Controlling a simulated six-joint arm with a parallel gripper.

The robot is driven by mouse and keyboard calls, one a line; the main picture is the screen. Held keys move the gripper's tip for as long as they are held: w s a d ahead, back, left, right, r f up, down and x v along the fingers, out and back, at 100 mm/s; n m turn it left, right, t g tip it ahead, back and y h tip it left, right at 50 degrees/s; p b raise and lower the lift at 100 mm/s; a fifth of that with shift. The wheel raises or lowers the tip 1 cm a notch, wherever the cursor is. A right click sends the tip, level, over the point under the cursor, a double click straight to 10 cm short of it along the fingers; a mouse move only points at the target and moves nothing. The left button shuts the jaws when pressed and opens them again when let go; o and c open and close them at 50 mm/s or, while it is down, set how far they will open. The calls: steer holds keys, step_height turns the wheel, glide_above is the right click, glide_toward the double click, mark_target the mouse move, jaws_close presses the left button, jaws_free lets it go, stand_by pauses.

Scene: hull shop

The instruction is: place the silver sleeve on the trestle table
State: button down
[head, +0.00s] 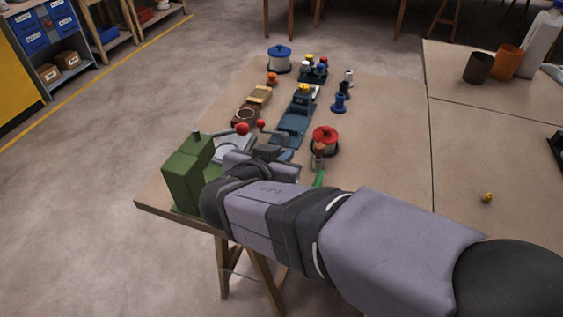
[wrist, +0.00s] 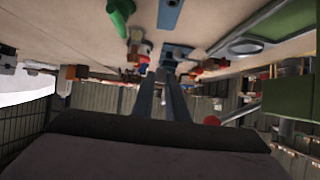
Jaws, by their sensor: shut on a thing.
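The trestle table (head: 385,125) is a wide tan top on wooden legs, and it fills the upper part of the wrist view (wrist: 60,25). My gripper (head: 272,153) is over its near left part, low among the tools, beside a green machine. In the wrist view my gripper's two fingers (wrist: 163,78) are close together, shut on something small. I take this to be the silver sleeve, but its shape is not clear in either view. My arm hides part of the table's near edge in the head view.
The green machine (head: 187,172) with red-knobbed levers stands left of my gripper. A red-topped spool (head: 325,138) is close on the right. Dark blue fixtures (head: 294,124), blue spools and a blue-lidded pot (head: 279,57) stand behind.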

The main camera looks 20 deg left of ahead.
steer(key=w+d+m+g+h+p, duration=0.1)
steer(key=w+d+m+h+p, duration=0.4)
steer(key=d, duration=0.6)
steer(key=w+d+m+g+h+p, duration=0.1)
steer(key=w+d+p, duration=0.1)
steer(key=w+d, duration=0.65)
steer(key=s+d+f+m+g+h+p, duration=0.1)
steer(key=s+d+m+g+h+p, duration=0.15)
steer(key=d, duration=0.55)
steer(key=s+d+f+m+g+h+p, duration=0.1)
steer(key=d+m+g, duration=0.15)
steer(key=d, duration=0.55)
steer(key=s+d+f+m+g+h+p, duration=0.1)
steer(key=d+m+h, duration=0.15)
steer(key=d, duration=0.45)
steer(key=shift+s+d+r+m+g, duration=0.25)
steer(key=shift+s+r+m+g, duration=0.35)
steer(key=shift+m+g, duration=0.15)
steer(key=shift+s+d+r+m+g, duration=0.25)
steer(key=shift+s+r+m+g, duration=0.2)
steer(key=shift+s+m+g, duration=0.25)
steer(key=shift+s+d+r+m+g, duration=0.25)
steer(key=shift+s+r+m+g, duration=0.35)
steer(key=shift+m, duration=0.2)
steer(key=shift+w+f, duration=0.1)
steer(key=shift+f+p, duration=1.15)
steer(key=shift+f, duration=3.85)
steer(key=shift+f+b, duration=0.15)
steer(key=shift+b, duration=0.15)
